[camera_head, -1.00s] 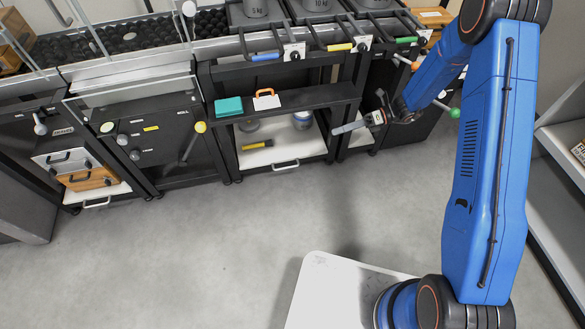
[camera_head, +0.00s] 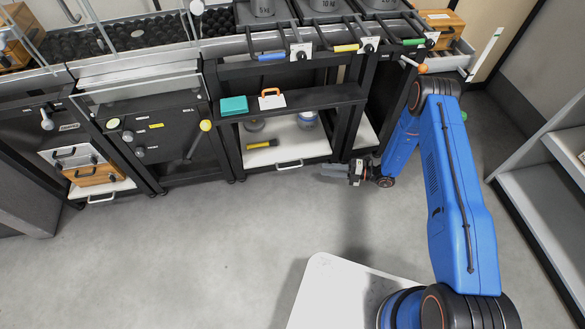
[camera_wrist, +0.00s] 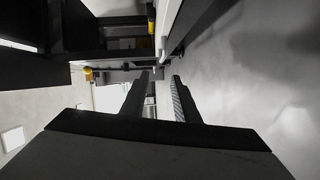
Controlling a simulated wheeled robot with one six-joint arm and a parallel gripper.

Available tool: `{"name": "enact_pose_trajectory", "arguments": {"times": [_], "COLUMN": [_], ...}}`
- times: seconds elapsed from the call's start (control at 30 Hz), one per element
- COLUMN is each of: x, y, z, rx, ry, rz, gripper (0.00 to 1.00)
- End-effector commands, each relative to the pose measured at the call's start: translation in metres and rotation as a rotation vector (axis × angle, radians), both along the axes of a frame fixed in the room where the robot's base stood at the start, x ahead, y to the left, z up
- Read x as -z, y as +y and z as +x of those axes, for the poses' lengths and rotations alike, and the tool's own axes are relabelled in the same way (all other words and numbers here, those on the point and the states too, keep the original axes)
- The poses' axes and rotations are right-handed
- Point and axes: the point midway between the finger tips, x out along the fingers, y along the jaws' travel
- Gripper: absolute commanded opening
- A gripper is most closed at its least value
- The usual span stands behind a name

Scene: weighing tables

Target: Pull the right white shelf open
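A white pull-out shelf (camera_head: 310,145) with a white bar handle (camera_head: 289,165) sits low under the middle table in the head view. It looks pushed in. More white shelf surface (camera_head: 365,134) shows to its right behind a black post, partly hidden by my arm. Another low white shelf has its handle (camera_head: 102,198) at the far left. My gripper (camera_head: 323,171) is low in front of the table, right of the middle handle and apart from it, pointing left. In the wrist view my gripper's fingers (camera_wrist: 160,78) are spread, with no clear object held between them.
A yellow-and-black tool (camera_head: 262,144) and weights lie on the middle shelf. A teal box (camera_head: 234,105) and an orange-handled case (camera_head: 271,99) rest on the black ledge above. Black table posts stand close to my gripper. The grey floor (camera_head: 200,250) in front is clear.

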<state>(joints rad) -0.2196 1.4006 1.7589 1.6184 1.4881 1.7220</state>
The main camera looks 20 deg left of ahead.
Motion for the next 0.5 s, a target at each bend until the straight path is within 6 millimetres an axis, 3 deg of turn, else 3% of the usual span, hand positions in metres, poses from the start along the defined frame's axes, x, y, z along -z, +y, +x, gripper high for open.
{"name": "enact_pose_trajectory", "arguments": {"times": [0.27,0.5], "x": [0.010,0.013], "y": [0.014,0.053], "z": [-0.005,-0.011], "rx": [0.010,0.007], "ry": [0.024,0.022], "rz": [-0.001,-0.001], "gripper": [0.28,0.28]}}
